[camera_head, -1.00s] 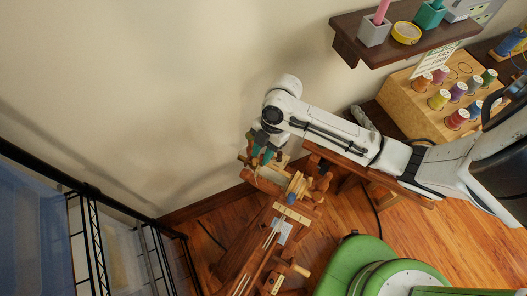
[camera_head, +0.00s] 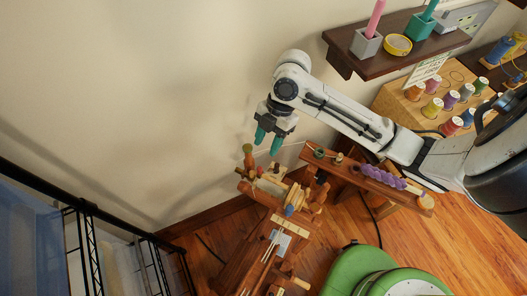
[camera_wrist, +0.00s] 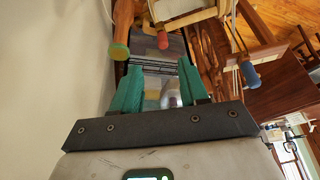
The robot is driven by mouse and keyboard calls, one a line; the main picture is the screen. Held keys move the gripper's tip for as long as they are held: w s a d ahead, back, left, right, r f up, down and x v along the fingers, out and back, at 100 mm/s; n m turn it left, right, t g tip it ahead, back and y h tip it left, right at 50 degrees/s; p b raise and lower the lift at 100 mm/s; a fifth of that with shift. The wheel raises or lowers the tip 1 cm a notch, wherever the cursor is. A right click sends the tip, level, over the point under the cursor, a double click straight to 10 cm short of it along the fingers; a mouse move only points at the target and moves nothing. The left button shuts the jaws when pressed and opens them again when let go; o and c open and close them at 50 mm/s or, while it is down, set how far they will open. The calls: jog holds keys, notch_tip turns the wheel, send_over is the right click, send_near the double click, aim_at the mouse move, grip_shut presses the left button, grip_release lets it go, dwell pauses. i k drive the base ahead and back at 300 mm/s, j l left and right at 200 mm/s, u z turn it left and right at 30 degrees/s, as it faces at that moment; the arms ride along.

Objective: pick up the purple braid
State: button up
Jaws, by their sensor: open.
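The purple braid (camera_head: 380,176) lies along the dark wooden board (camera_head: 345,170) below my forearm in the head view. It looks like a twisted purple bundle. My gripper (camera_head: 267,145) is to the left of the braid, apart from it, with its green fingers pointing down above the wooden device. In the wrist view my gripper (camera_wrist: 157,85) has its two green fingers spread, with nothing held between them. I cannot make out the braid in the wrist view.
A wooden device (camera_head: 290,200) with handles stands under my gripper. A wall shelf (camera_head: 400,55) holds pots and tape at the upper right. Thread spools (camera_head: 432,108) stand on a stepped wooden rack. A green seat (camera_head: 370,275) is in front. A black-framed rack (camera_head: 90,215) stands at left.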

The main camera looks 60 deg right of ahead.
aim_at(367, 170)
jog(key=k, duration=1)
